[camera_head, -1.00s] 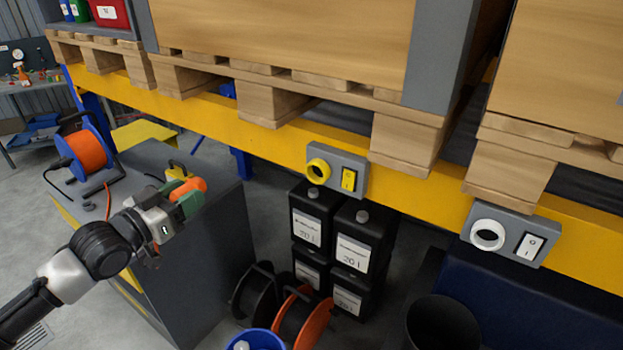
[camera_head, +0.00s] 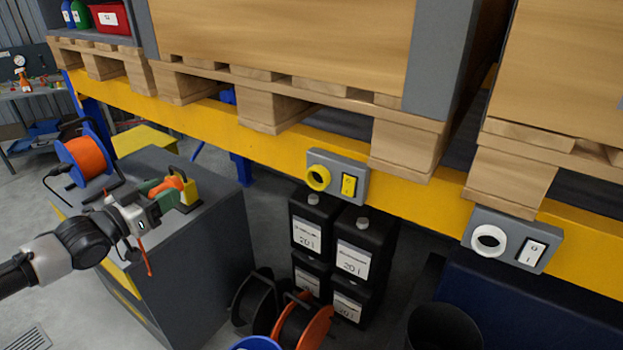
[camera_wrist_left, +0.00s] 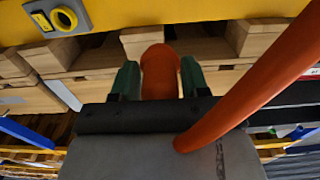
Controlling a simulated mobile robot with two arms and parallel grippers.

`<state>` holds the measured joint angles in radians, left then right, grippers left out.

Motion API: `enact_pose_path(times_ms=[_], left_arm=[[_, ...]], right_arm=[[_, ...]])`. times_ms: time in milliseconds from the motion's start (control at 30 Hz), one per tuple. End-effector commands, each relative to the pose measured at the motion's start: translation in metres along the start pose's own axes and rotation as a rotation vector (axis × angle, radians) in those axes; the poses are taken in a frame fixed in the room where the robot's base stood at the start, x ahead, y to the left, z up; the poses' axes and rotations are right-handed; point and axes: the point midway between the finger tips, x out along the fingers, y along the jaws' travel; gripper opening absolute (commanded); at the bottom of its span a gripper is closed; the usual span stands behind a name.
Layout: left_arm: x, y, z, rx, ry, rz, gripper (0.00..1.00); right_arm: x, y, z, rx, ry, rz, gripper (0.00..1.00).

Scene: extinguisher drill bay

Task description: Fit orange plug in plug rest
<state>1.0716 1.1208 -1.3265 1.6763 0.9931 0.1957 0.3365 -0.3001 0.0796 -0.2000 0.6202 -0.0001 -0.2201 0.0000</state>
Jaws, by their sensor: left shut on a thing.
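My left gripper (camera_head: 160,189) has green fingers and is shut on the orange plug (camera_head: 173,182), above the top of the grey cabinet. In the left wrist view the plug (camera_wrist_left: 158,72) sits between the two green fingers (camera_wrist_left: 159,80). An orange cord (camera_wrist_left: 250,82) runs across the right of that view. A yellow block (camera_head: 190,194), seemingly the plug rest, stands on the cabinet just right of the plug. The plug's front end is close to it in the picture; I cannot tell whether they touch. My right gripper is not in view.
The grey cabinet (camera_head: 205,245) carries an orange cable reel (camera_head: 85,157) at its back left. A yellow beam holds a yellow socket (camera_head: 318,178) and a white socket (camera_head: 488,240). Black canisters (camera_head: 355,250) and reels stand on the floor to the right.

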Motion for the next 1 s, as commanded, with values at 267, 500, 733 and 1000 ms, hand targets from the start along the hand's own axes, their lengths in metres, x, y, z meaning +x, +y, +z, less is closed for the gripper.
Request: enact_pose_path(times_ms=[267, 500, 733, 1000], left_arm=[[0.001, -0.020, 0.000, 0.001, 0.002, -0.003, 0.07], [0.001, -0.036, 0.005, 0.000, 0.001, -0.001, 0.07], [0.000, -0.052, 0.007, 0.002, 0.001, 0.000, 0.07], [0.000, -0.070, 0.012, 0.001, 0.002, 0.000, 0.07]], right_arm=[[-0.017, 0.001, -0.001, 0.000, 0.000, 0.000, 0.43], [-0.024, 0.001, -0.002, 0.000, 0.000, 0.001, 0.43], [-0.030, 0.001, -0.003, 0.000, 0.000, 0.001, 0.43], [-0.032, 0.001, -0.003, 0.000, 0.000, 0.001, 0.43]])
